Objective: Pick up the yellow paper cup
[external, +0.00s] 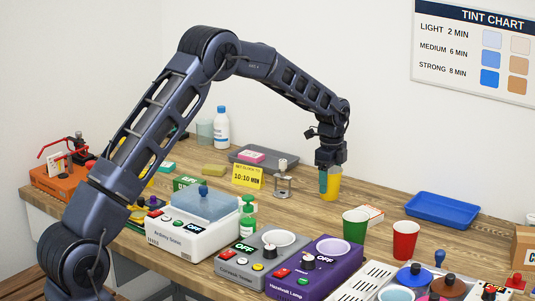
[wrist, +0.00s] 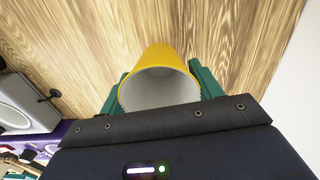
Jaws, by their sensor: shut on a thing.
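The yellow paper cup (external: 333,188) is near the middle of the wooden bench in the external view, upright under my gripper (external: 329,181). In the wrist view the yellow cup (wrist: 169,56) has its open, pale inside facing the camera. My gripper (wrist: 160,90) has its green fingers on either side of the cup, shut on its walls. The cup's base is at or very close to the bench top; I cannot tell whether it touches. The near part of the cup is hidden by my gripper's dark body in the wrist view.
A green cup (external: 355,224) and a red cup (external: 405,241) stand to the right and nearer. A blue tray (external: 442,210) lies at right. A metal stand (external: 283,184) is just left of my gripper. A grey machine (external: 246,262) and a purple machine (external: 318,274) stand in front.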

